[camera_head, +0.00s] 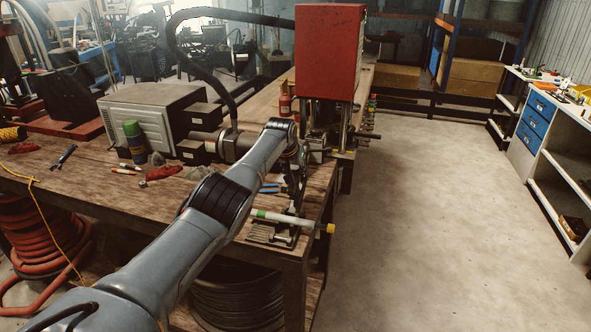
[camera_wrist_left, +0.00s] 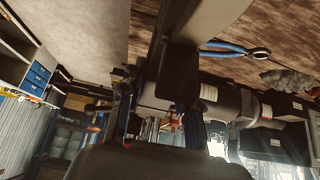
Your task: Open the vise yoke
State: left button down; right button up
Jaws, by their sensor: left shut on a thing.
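The pipe vise (camera_head: 272,235) is fixed at the front right corner of the wooden workbench. A whitish pipe (camera_head: 285,219) with a green band and a yellow end lies across it. My left arm reaches over the bench, and my left gripper (camera_head: 294,188) points down at the vise, just above the pipe. It is shut on a dark upright part, which looks like the vise yoke; the grip is partly hidden by my wrist. In the left wrist view the dark yoke (camera_wrist_left: 172,45) stands in front of the fingers. My right gripper is out of view.
The red crimper (camera_head: 330,50) stands behind the vise on the workbench (camera_head: 95,180). A grey-white box unit (camera_head: 150,112), a spray can (camera_head: 133,142) and blue-handled pliers (camera_wrist_left: 228,47) are on the bench. The floor (camera_head: 440,220) to the right is clear.

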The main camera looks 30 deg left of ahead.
pick_arm(q)
jog(key=c, duration=1)
grip_release()
jog(key=shift+f, duration=0.1)
jog(key=shift+o, duration=0.4)
jog(key=shift+s, duration=0.1)
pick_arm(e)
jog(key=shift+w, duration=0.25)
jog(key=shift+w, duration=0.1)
pick_arm(q)
jog(key=shift+s+d+r, duration=0.1)
jog(key=shift+s+r, duration=0.2)
jog(key=shift+r, duration=0.35)
jog(key=v, duration=1)
jog(key=shift+s+d+r, duration=0.1)
jog(key=shift+s+r, duration=0.1)
jog(key=shift+s, duration=0.05)
